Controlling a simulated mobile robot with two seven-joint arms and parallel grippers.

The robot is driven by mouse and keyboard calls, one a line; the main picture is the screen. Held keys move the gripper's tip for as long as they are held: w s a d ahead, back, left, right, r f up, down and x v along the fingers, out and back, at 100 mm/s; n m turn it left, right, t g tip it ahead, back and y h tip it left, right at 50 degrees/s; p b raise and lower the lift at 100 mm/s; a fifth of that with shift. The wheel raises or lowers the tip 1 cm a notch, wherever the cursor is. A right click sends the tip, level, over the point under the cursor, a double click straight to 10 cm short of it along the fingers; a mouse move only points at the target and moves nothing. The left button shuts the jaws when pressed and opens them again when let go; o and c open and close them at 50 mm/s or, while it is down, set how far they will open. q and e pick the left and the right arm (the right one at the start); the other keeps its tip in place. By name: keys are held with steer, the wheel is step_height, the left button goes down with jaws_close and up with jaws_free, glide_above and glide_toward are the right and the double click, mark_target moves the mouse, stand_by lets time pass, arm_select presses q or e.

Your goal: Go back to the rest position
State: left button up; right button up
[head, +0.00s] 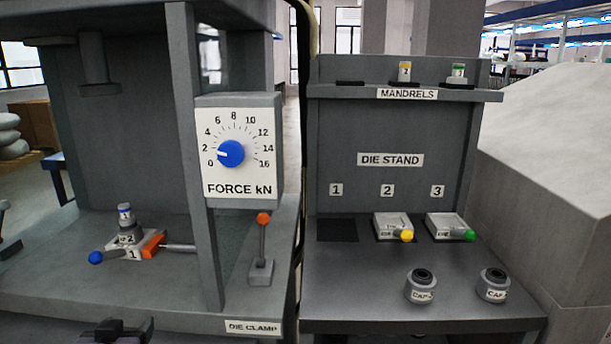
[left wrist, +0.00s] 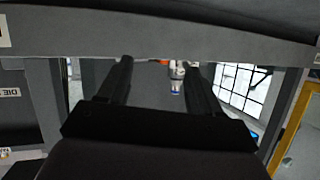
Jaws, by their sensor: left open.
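My left gripper (head: 116,330) shows dark at the bottom left of the head view, in front of the press and below its bed edge. In the left wrist view its two fingers (left wrist: 158,68) stand apart with nothing held between them. The numbered die (head: 132,253) sits on the press bed, with a blue-topped stack (head: 126,221) upright on it. The die has a blue-ended handle (head: 96,257), and an orange clamp piece (head: 153,245) is beside it. My right gripper is not in view.
An orange-knobbed lever (head: 262,250) stands at the bed's right. The die stand (head: 390,160) has dies at places 2 (head: 393,224) and 3 (head: 446,224); place 1 is empty. Two caps (head: 421,285) (head: 493,284) stand in front. Two mandrels (head: 404,72) (head: 458,74) are on the shelf.

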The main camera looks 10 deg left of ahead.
arm_select(q)
steer(key=s+d+f+m+g+h, duration=0.2)
steer(key=s+d+f+g+h, duration=0.15)
steer(key=s+d+f, duration=0.6)
steer(key=s+d+f+m+g+h, duration=0.25)
steer(key=s+d+g, duration=0.3)
steer(key=s, duration=0.85)
steer(key=w+d+f+t+h+p, duration=0.1)
steer(key=w+d+f+t+p, duration=0.2)
steer(key=w+t, duration=0.3)
steer(key=shift+w+d+f+m+t+p, duration=0.25)
steer(key=shift+d+f+m+t+p, duration=0.2)
steer(key=shift+f+p, duration=0.2)
steer(key=shift+f, duration=0.1)
steer(key=c, duration=0.4)
steer(key=shift+a, duration=0.1)
steer(key=shift+s+a, duration=0.1)
